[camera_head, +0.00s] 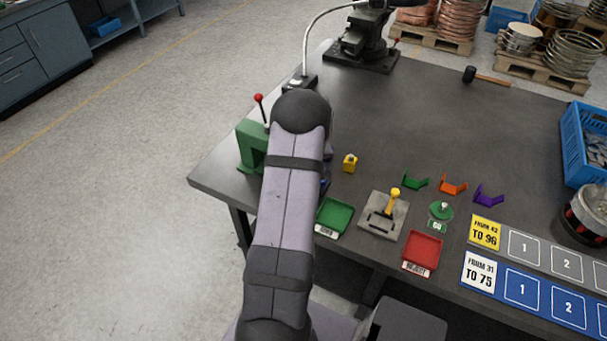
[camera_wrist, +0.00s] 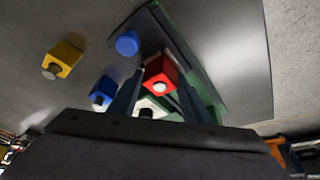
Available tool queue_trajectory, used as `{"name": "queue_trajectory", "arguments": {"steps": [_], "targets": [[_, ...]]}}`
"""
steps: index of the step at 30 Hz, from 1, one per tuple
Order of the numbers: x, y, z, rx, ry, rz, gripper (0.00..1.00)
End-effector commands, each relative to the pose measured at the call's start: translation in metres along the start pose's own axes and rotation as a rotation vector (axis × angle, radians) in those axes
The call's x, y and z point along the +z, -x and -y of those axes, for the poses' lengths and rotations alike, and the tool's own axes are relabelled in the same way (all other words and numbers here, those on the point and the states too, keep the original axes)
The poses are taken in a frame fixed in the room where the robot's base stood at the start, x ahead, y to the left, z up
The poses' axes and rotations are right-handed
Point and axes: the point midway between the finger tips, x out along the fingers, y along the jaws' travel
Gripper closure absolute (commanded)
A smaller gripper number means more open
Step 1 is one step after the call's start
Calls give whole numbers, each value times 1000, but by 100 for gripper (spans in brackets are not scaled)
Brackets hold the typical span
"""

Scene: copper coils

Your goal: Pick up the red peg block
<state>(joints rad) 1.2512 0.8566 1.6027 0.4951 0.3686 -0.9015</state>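In the wrist view, the red peg block (camera_wrist: 160,70) is a red cube with a pale round peg facing the camera. My gripper (camera_wrist: 161,76) has its two dark fingers apart, one on each side of the red block's image. I cannot tell how far the block sits between the tips, and I see no clear contact. In the head view, my arm hides the red block and the gripper.
A blue block (camera_wrist: 103,92), a white block (camera_wrist: 150,106) and a blue round piece (camera_wrist: 127,43) are close to the fingers. A yellow block (camera_wrist: 64,60) stands farther left. A green press-like fixture (camera_head: 250,145) stands beside my arm, with green tray (camera_head: 335,214) to the right.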

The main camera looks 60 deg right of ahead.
Motion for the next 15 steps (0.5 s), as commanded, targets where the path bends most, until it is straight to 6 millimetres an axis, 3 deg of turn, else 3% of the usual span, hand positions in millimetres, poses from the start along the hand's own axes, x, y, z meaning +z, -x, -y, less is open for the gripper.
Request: {"name": "queue_trajectory", "arguments": {"steps": [10,15], "targets": [[-1,2,0,1,0,-2,84],[-7,14,-1,1,1,-4,84]]}}
